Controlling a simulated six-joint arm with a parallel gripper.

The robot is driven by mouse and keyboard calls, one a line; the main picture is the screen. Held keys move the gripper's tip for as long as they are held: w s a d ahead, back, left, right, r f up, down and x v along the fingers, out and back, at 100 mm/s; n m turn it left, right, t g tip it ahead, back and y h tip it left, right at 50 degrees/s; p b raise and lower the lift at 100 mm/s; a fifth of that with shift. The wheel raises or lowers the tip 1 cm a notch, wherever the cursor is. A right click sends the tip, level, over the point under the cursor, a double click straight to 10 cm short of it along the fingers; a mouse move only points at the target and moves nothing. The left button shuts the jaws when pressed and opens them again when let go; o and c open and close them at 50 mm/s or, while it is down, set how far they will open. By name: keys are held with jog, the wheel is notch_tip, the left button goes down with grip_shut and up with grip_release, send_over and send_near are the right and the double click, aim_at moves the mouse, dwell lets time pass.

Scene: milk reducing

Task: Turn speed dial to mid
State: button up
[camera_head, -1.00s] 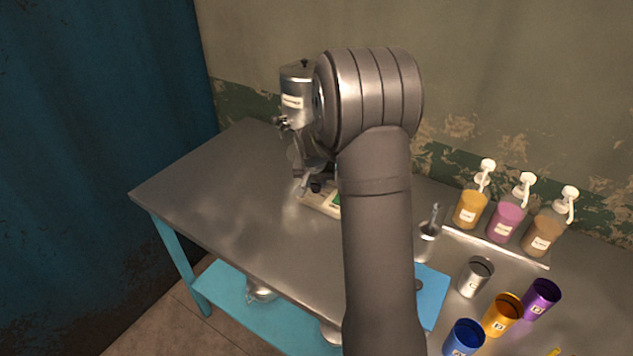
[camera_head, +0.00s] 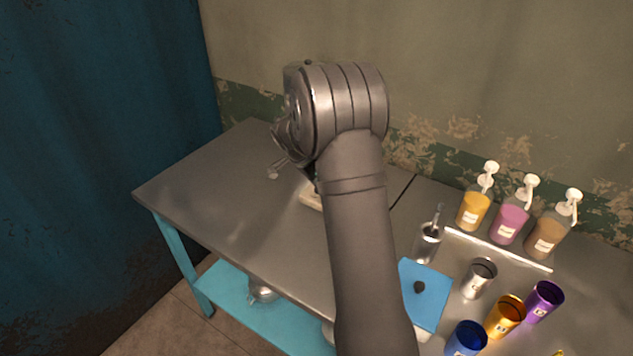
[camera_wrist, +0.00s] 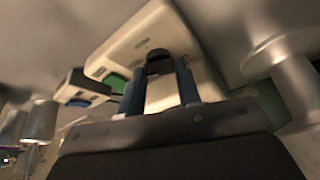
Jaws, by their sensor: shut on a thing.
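The black speed dial (camera_wrist: 159,64) sits on a cream-white machine (camera_wrist: 135,40) in the wrist view. My gripper (camera_wrist: 160,75) has its two blue fingers on either side of the dial and is shut on it. The dial's marks and setting cannot be read. In the head view only a pale edge of the machine's base (camera_head: 311,196) shows. My arm hides the dial and my gripper there.
A metal column (camera_wrist: 286,68) stands close right of my gripper in the wrist view. Pump bottles (camera_head: 508,222), a silver cup (camera_head: 479,279) and coloured cups (camera_head: 505,317) stand at the table's right. The table's left part (camera_head: 210,190) is clear.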

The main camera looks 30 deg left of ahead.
jog(key=shift+m, duration=0.6)
jog(key=o, duration=0.7)
jog(key=shift+a, duration=0.1)
jog(key=v, duration=1.7)
jog(key=shift+a, duration=0.35)
